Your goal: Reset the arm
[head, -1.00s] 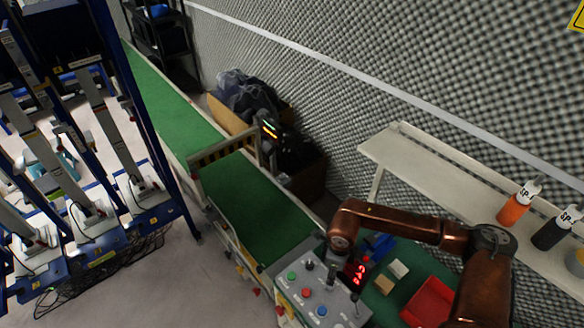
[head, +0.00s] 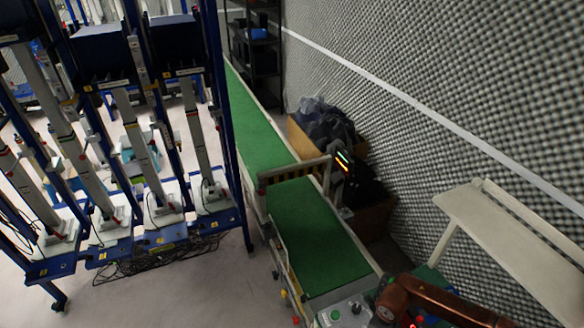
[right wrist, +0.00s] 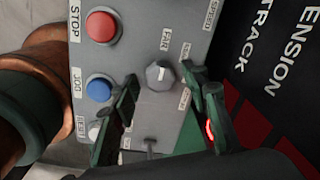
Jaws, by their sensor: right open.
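My copper right arm (head: 450,305) shows at the lower right of the head view, reaching over the grey control panel (head: 343,313). In the right wrist view my right gripper (right wrist: 163,85) is open, its two dark green fingers apart and nothing held between them. It is over the control panel (right wrist: 140,60). A grey knob (right wrist: 160,75) shows between the fingertips; whether they touch it I cannot tell. The red STOP button (right wrist: 102,27), blue JOG button (right wrist: 99,88) and white RESET button (right wrist: 95,130) are to the left. My left gripper is not in view.
A green conveyor belt (head: 310,235) runs away from the panel. A blue rack (head: 225,130) with pale upright units stands on the left. A box of dark bags (head: 325,125) and a white shelf (head: 500,230) are by the foam wall. Grey floor is free at bottom left.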

